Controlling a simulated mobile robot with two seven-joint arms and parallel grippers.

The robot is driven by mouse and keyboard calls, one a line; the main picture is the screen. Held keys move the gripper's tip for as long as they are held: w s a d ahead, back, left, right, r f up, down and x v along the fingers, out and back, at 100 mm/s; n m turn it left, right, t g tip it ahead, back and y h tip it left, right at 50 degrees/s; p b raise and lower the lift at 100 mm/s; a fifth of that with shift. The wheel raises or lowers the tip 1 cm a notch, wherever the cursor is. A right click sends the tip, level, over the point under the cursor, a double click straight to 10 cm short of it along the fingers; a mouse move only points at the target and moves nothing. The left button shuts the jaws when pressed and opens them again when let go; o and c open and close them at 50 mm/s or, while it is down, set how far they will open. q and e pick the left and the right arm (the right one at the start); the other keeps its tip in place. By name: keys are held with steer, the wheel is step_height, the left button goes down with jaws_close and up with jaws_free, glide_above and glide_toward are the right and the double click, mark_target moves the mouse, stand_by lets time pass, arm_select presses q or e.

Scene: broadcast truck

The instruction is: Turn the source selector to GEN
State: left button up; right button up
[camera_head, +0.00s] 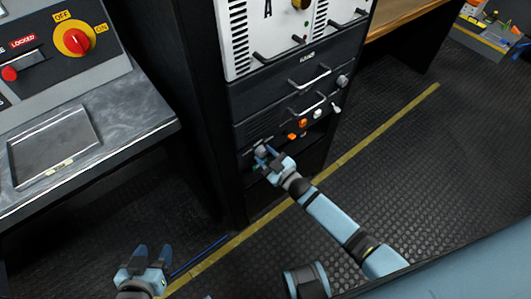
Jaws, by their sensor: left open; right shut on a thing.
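A rack panel (291,130) low in the black rack carries a grey knob (262,150) at its left end, probably the source selector; its labels are too small to read, and its pointer direction is hidden. My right gripper (266,156) is shut on this knob from the front. My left gripper (149,256) is open and empty, low over the floor at the bottom left, well away from the panel.
Orange buttons (297,131) and small pale controls sit right of the knob. Drawer handles (309,78) stick out above. A console with a red OFF/ON rotary switch (76,41) stands at left. The dark floor (430,170) to the right is clear, crossed by a yellow line.

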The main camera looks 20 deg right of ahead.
steer(key=shift+m, duration=0.9)
steer(key=shift+m+p, duration=0.45)
steer(key=shift+m, duration=0.55)
arm_select(q)
steer(key=shift+s+r, duration=0.1)
arm_select(e)
steer(key=shift+m, duration=0.6)
steer(key=shift+f+h, duration=0.1)
steer(key=shift+h, duration=0.2)
steer(key=o, duration=0.9)
steer(key=shift+s, duration=0.1)
arm_select(q)
steer(key=shift+a+r+p, duration=0.1)
steer(key=shift+r+p, duration=0.05)
steer(key=shift+p, duration=0.65)
arm_select(e)
steer(key=shift+f+v, duration=0.15)
steer(key=shift+v, duration=3.25)
steer(key=shift+f+v, duration=0.1)
steer(key=shift+v, duration=3.35)
